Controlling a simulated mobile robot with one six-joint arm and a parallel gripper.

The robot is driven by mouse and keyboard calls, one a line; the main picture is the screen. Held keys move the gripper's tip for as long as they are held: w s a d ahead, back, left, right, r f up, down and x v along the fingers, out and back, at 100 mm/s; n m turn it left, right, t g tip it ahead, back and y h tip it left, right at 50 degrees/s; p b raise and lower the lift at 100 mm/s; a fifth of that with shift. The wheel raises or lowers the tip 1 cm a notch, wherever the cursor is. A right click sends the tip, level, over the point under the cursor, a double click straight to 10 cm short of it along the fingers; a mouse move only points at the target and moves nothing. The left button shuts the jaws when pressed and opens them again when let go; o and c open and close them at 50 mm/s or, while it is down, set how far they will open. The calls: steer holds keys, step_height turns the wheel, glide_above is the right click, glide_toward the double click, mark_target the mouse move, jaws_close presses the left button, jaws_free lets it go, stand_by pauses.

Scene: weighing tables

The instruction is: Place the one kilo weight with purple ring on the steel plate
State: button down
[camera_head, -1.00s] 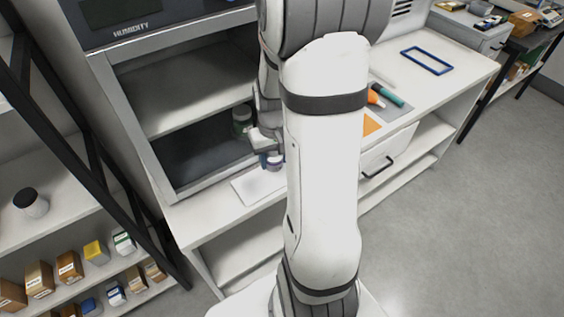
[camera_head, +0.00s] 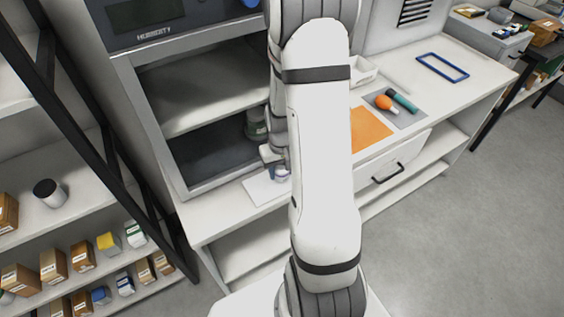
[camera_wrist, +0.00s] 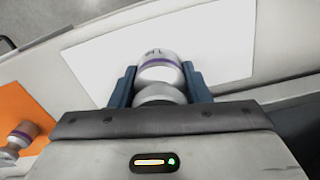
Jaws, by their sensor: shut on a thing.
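A silvery-white weight with a purple ring (camera_wrist: 159,67) is between the blue fingers of my gripper (camera_wrist: 160,88) in the wrist view. The gripper is shut on it. The weight is over a pale flat rectangular plate (camera_wrist: 95,58); I cannot tell whether it touches the plate. In the head view, the held weight (camera_head: 281,174) shows below my gripper (camera_head: 273,156), over the pale plate (camera_head: 258,188), partly hidden by my arm.
The orange mat (camera_head: 370,130) is right of my arm. A blue frame (camera_head: 443,67) lies at the far right of the bench.

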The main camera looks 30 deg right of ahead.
steer(key=shift+w+f, duration=0.1)
steer(key=shift+f, duration=0.05)
steer(key=shift+f, duration=0.15)
steer(key=c, duration=0.8)
jaws_free()
step_height(320, 180, up, 12)
steer(key=shift+r+b, duration=0.25)
steer(key=shift+b, duration=0.2)
steer(key=s+a+r+n+t, duration=0.1)
steer(key=s+a+r+t, duration=0.2)
steer(key=s+a+r, duration=0.9)
steer(key=shift+s+r+n, duration=0.35)
steer(key=shift+s+n, duration=0.05)
steer(key=shift+s, duration=0.1)
